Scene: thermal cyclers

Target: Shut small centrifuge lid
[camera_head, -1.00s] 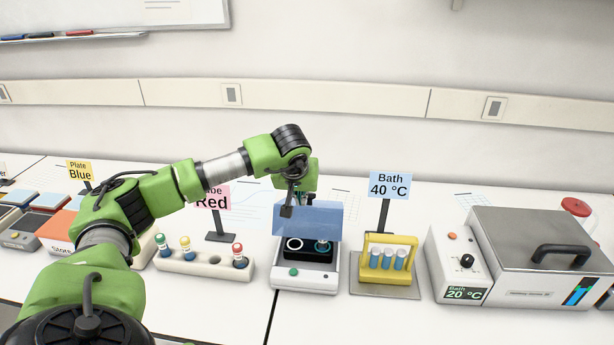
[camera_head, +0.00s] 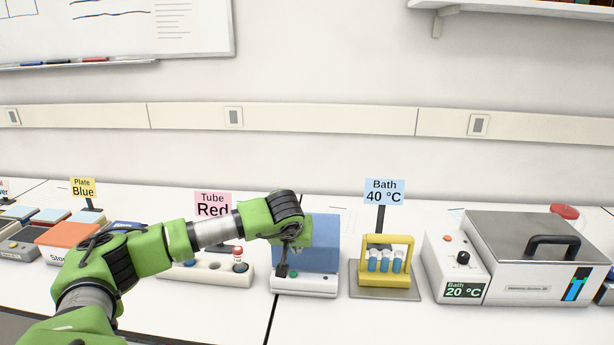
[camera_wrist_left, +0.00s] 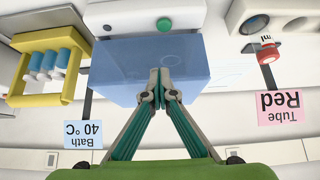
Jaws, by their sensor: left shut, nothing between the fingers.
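The small centrifuge is a white box with a green button (camera_head: 293,274) on its front, between the tube rack and the yellow holder. Its see-through blue lid (camera_head: 321,243) hides the rotor area in the head view. In the left wrist view the lid (camera_wrist_left: 125,70) fills the middle, below the white front with the green button (camera_wrist_left: 163,25). My left gripper (camera_head: 283,270) is shut and empty at the lid's left part. Its closed fingertips (camera_wrist_left: 160,75) overlap the lid; contact is unclear. My right gripper is not in view.
The tube rack (camera_head: 190,272) with a red-capped tube (camera_head: 238,262) stands left of the centrifuge. The yellow holder (camera_head: 402,246) with blue tubes and the water bath (camera_head: 535,240) stand right. The "Tube Red" sign (camera_head: 212,205) is behind the rack.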

